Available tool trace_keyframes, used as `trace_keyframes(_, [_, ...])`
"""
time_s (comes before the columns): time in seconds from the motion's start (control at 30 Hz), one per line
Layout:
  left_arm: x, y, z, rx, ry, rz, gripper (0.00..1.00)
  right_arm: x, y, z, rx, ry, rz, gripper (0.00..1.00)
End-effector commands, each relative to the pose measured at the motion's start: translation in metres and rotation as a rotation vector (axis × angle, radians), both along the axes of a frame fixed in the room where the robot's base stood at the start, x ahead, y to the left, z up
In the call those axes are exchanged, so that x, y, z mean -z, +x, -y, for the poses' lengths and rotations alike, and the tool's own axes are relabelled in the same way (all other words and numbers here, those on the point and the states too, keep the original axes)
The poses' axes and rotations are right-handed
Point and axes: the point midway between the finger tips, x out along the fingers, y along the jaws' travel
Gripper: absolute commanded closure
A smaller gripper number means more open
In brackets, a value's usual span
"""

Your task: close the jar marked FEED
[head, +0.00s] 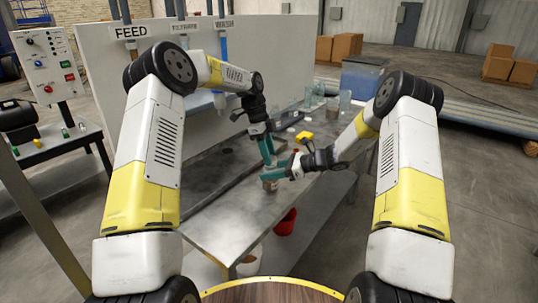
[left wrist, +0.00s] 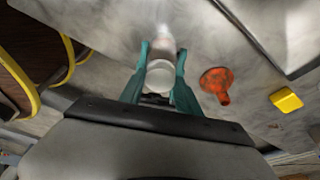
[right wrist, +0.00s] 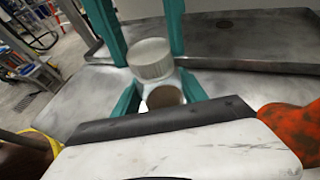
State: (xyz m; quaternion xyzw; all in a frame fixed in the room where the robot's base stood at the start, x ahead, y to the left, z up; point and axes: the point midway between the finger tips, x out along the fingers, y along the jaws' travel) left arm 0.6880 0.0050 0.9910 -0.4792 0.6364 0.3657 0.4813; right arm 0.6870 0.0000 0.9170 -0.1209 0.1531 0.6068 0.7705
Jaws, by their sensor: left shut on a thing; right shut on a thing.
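A small jar (head: 270,184) with a pale upper part and brownish lower part shows at the grippers in the head view. In the right wrist view the jar (right wrist: 165,96) sits low between my right gripper's teal fingers (right wrist: 160,95). A white ribbed lid (right wrist: 151,58) shows just beyond it, between the teal fingers of my left gripper. In the left wrist view the white round lid (left wrist: 160,76) is between my left gripper's fingers (left wrist: 160,80). My left gripper (head: 267,150) is above my right gripper (head: 274,175). I cannot tell whether lid and jar touch. The FEED label (head: 130,32) is on the backboard.
An orange-red funnel (left wrist: 217,83) and a yellow block (left wrist: 286,100) lie on the metal table (head: 225,228) beside the grippers. Clear glassware (head: 318,92) stands farther back. The table's near left part is clear.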

Motion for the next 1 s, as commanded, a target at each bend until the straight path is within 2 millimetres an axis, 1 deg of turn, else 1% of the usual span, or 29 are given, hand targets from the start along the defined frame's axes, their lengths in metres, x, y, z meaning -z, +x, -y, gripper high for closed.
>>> trace_keyframes(0.03, [0.0012, 0.0021, 0.0024, 0.122, -0.005, 0.0, 0.97, 0.0, -0.0001, -0.0003, -0.001, 0.0, 0.001, 1.0])
trace_keyframes(0.1, [0.0015, 0.0032, 0.0033, 0.307, -0.005, 0.0, 0.97, 0.0, -0.0002, -0.0003, -0.001, 0.0, 0.001, 1.0])
trace_keyframes(0.3, [0.0012, 0.0046, 0.0058, 0.827, -0.002, 0.002, 0.97, 0.0, -0.0003, -0.0003, -0.001, 0.0, 0.001, 1.0])
trace_keyframes(0.5, [0.0007, 0.0041, 0.0078, 1.319, 0.0, 0.0, 0.97, 0.0001, -0.0004, -0.0003, -0.001, 0.0, 0.001, 1.0])
trace_keyframes(0.6, [0.0012, 0.0038, 0.0077, 1.518, -0.001, -0.001, 0.97, 0.0001, -0.0004, -0.0003, -0.001, 0.0, 0.001, 1.0])
trace_keyframes(0.7, [0.0011, 0.0036, 0.0078, 1.656, -0.002, -0.001, 0.97, 0.0001, -0.0004, -0.0003, -0.001, 0.0, 0.001, 1.0])
trace_keyframes(0.77, [0.0009, 0.0038, 0.008, 1.701, -0.002, 0.0, 0.97, 0.0001, -0.0004, -0.0003, -0.001, 0.0, 0.0, 1.0])
trace_keyframes(1.0, [0.0006, 0.0041, 0.0074, 1.725, 0.0, 0.0, 0.97, 0.0002, -0.0005, -0.0003, -0.002, 0.0, -0.001, 1.0])
